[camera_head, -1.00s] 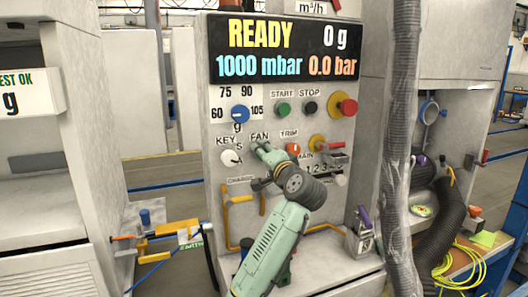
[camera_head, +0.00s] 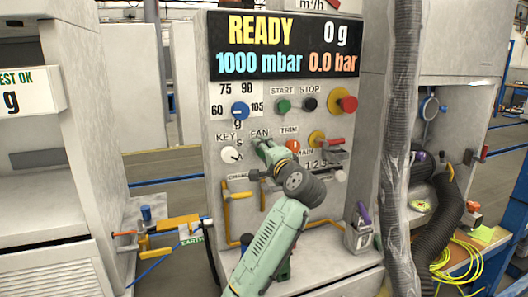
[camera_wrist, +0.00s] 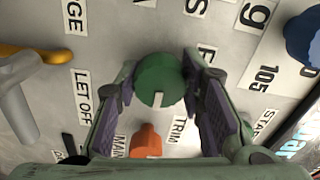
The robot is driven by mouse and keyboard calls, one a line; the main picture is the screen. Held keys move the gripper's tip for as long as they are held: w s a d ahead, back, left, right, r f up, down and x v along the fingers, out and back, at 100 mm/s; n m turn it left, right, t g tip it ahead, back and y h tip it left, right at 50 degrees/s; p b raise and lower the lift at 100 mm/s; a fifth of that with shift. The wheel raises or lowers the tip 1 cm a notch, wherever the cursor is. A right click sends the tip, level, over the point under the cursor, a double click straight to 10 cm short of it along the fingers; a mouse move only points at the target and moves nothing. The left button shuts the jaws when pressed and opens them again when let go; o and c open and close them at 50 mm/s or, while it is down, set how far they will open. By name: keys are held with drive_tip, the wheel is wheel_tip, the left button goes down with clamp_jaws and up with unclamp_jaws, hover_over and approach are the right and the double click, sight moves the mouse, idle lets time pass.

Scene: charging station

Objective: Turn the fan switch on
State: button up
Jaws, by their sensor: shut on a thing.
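The fan switch (camera_wrist: 158,80) is a round green knob with a white pointer mark on the panel. In the wrist view it sits between the two purple-padded fingers of my gripper (camera_wrist: 160,100), which are shut on it. The pointer mark faces the orange trim knob (camera_wrist: 146,139). In the head view my gripper (camera_head: 262,147) is at the panel just below the FAN label (camera_head: 260,133) and hides the switch.
The trim knob (camera_head: 293,146) and a red lever (camera_head: 334,141) are close to the right of my gripper. The key switch (camera_head: 231,154) is to the left, the blue knob (camera_head: 240,110) above. A grey hose (camera_head: 399,150) hangs at the right.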

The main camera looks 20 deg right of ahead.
drive_tip(key=o, duration=1.2)
drive_tip(key=s, duration=1.2)
drive_tip(key=shift+d, duration=0.25)
drive_tip(key=shift+a, duration=0.1)
